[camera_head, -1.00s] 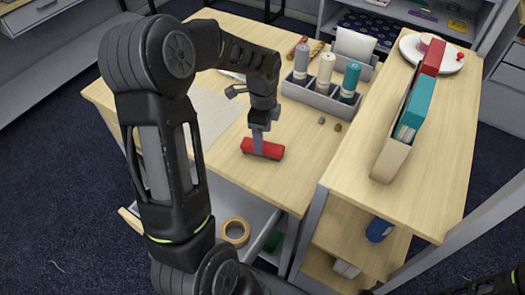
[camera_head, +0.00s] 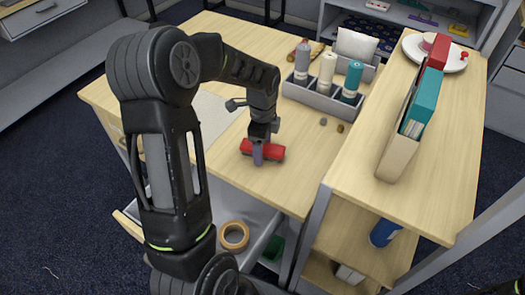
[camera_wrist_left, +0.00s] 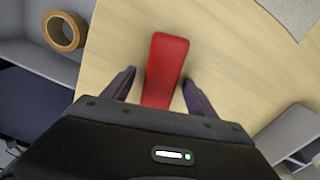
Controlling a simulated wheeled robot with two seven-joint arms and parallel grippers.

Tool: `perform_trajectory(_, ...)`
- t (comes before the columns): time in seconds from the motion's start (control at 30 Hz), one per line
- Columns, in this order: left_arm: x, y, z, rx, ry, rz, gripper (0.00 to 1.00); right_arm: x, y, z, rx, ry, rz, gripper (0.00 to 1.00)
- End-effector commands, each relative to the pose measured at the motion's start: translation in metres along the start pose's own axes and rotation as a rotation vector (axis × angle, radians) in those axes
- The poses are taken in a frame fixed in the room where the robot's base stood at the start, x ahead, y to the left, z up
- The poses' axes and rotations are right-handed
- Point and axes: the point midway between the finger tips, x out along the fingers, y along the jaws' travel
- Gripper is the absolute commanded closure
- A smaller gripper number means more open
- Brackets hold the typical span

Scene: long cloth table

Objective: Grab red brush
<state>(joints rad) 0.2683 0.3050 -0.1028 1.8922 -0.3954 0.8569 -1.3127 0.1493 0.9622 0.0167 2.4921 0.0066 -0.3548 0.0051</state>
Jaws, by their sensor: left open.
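The red brush (camera_head: 271,150) lies on the wooden table near its front edge. In the left wrist view the red brush (camera_wrist_left: 165,70) lies lengthwise between the two dark fingers of my left gripper (camera_wrist_left: 160,88). The fingers are apart, with a gap on each side of the brush. In the head view my left gripper (camera_head: 258,154) points down at the brush and hides part of it. My right gripper is not in view.
A grey tray (camera_head: 318,97) with several upright rolls stands behind the brush. Two small stones (camera_head: 340,128) lie to its right. A shelf with binders (camera_head: 419,103) stands at the right. A tape roll (camera_head: 234,235) lies in an open drawer below.

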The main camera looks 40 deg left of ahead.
Motion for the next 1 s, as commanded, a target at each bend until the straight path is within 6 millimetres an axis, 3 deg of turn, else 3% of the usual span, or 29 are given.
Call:
perform_trajectory(0.37, -0.0002, 0.0001, -0.0001, 0.000, 0.000, 0.000, 0.34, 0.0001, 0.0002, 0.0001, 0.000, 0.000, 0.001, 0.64)
perform_trajectory(1.0, -0.0001, 0.0000, -0.0001, 0.000, 0.000, 0.000, 0.87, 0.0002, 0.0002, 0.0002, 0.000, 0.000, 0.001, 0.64)
